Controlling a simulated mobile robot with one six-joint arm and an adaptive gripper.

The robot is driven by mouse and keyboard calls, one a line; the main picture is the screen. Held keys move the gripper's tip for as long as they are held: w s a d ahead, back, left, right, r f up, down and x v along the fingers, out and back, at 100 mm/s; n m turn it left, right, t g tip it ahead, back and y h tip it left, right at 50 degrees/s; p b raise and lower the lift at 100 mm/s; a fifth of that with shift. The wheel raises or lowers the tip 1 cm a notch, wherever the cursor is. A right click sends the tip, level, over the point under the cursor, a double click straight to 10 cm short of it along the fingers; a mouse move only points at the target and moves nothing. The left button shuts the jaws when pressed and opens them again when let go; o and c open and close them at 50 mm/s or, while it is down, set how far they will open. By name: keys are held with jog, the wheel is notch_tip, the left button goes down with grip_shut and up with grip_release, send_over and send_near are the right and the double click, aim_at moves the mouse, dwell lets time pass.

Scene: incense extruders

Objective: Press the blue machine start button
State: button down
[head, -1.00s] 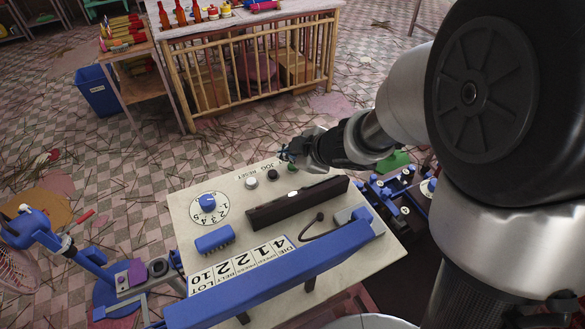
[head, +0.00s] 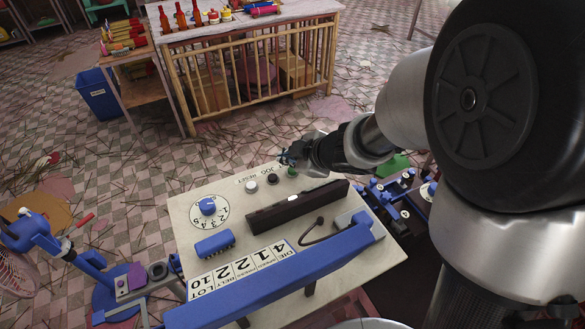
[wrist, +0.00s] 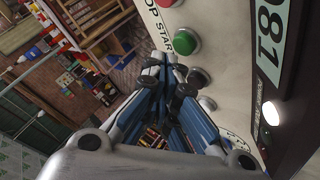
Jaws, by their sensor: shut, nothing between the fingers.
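The machine has a cream control panel (head: 185,215) with a blue bar (head: 270,280) along its near side. A green button (wrist: 187,41) sits beside the START label in the wrist view; it also shows at the panel's far edge in the head view (head: 292,171). A red button (wrist: 166,2) beside the STOP label is cut off at the top of the wrist view. My gripper (head: 288,157) is shut and empty beside the green button. In the wrist view its fingertips (wrist: 166,62) are close to that button; I cannot tell whether they touch.
A dark button (head: 272,179) and a white button (head: 251,186) sit left of the green one. A numbered blue dial (head: 207,206) and a dark display housing (head: 297,207) stand on the panel. A slatted wooden table (head: 250,75) stands beyond, with littered floor between.

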aim_at(290, 171)
jog(key=shift+f+b, duration=0.3)
jog(key=shift+f, duration=0.1)
jog(key=shift+f+b, duration=0.4)
jog(key=shift+f, duration=0.15)
dwell(0.8)
jog(key=shift+r, duration=0.15)
jog(key=shift+r+p, duration=0.8)
jog(key=shift+p, duration=0.3)
notch_tip(290, 171, up, 5)
jog(key=p, duration=0.5)
jog(key=shift+r, duration=0.1)
